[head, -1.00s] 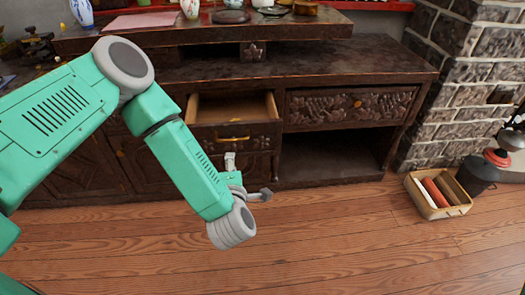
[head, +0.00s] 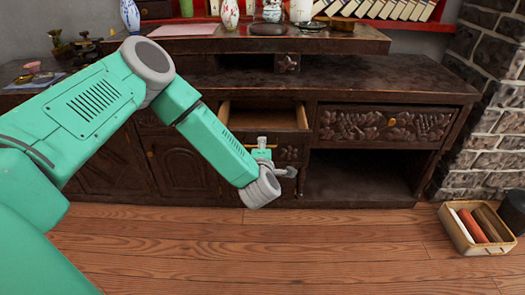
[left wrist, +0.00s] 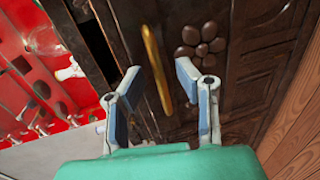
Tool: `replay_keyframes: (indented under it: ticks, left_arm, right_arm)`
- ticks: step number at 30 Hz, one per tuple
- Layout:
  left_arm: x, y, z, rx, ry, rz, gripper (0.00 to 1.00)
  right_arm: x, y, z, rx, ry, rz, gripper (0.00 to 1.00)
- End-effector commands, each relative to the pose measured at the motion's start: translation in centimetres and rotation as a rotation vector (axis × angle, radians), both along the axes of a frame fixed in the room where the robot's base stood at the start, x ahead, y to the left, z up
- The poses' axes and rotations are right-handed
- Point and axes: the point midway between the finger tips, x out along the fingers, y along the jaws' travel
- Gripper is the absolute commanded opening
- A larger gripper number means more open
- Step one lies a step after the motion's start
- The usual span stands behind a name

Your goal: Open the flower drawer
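The flower drawer (head: 233,138) in the dark wooden cabinet stands pulled out, and its pale, empty-looking inside shows in the head view. Its front, with a carved flower (left wrist: 202,45) and a long brass handle (left wrist: 153,60), fills much of the left wrist view. My left gripper (left wrist: 157,82) is open, with one finger on each side of the handle in that view. I cannot tell whether the fingers touch it. In the head view my left gripper (head: 268,152) is in front of the drawer and hides part of its front and handle. My right gripper is not in view.
A closed drawer with carved leaves (head: 380,125) is on the right, above an open compartment (head: 355,175). A wooden crate (head: 462,237) with books stands on the floor at right, beside a brick wall (head: 490,150). Vases (head: 229,14) stand on top. The wooden floor in front is clear.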

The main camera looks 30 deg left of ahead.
Motion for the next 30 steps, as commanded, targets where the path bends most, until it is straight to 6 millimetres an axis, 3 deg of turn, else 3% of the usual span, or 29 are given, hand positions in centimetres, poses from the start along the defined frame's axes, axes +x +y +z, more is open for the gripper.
replay_keyframes:
  ticks: [11,12,14,15,19,20,22,30]
  left_arm:
    - [0.68,0.54,-0.13,0.0,0.0,0.001,0.29]
    - [0.67,0.5,-0.11,0.0,0.0,0.001,0.26]
    - [0.67,0.42,-0.07,0.002,0.0,0.001,0.04]
    - [0.68,0.38,-0.04,0.003,-0.001,0.001,0.0]
    - [0.66,0.34,-0.07,0.002,0.0,0.0,0.0]
    - [0.65,0.37,-0.09,0.002,0.0,0.0,0.05]
    - [0.66,0.44,-0.14,0.001,0.001,0.0,0.29]
    - [0.64,0.52,-0.17,0.0,0.0,0.001,0.29]
  right_arm:
    - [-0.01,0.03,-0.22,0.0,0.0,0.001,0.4]
    - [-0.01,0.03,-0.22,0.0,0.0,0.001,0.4]
    - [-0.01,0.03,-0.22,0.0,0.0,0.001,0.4]
    - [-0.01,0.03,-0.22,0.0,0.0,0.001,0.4]
    - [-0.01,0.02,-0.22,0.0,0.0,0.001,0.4]
    - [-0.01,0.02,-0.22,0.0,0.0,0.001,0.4]
    - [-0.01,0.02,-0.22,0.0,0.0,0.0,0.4]
    - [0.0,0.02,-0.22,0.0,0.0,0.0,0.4]
